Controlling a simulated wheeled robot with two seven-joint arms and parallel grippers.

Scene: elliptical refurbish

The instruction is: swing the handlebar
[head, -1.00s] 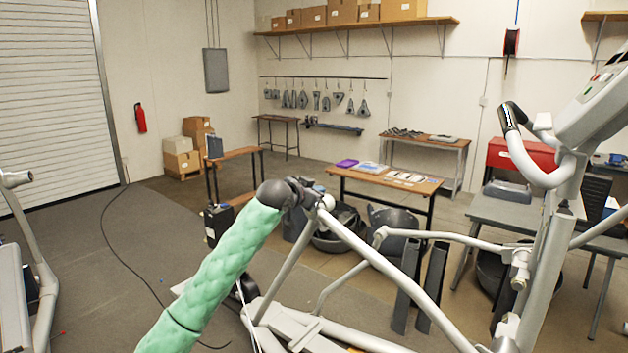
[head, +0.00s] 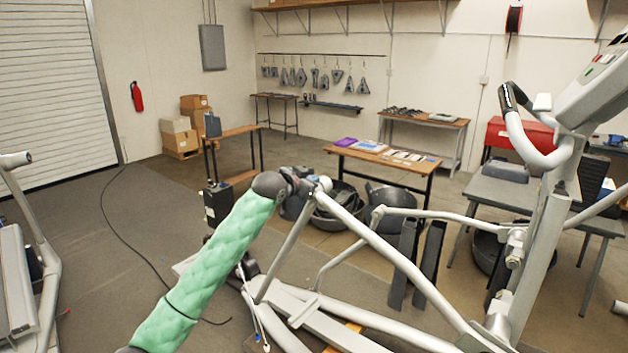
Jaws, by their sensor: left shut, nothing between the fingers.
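The elliptical's curved grey handlebar (head: 524,148) with a black grip at its top rises at the right, beside the console (head: 592,85). A long grey bar (head: 400,262) of the same machine slopes from the middle of the view down to the lower right. My left arm, in a green padded sleeve, comes in from the lower left. My left gripper (head: 310,186) is shut and empty at the upper end of the long bar, far left of the black grip. I cannot tell whether it touches the bar. My right gripper is not in view.
The elliptical's frame (head: 340,328) fills the lower middle. Behind it stand a wooden-topped table (head: 385,158) and dark tubs (head: 392,198). A grey table (head: 500,195) is at the right. Another machine (head: 38,255) stands at the left edge. A black cable (head: 110,220) crosses the floor mat.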

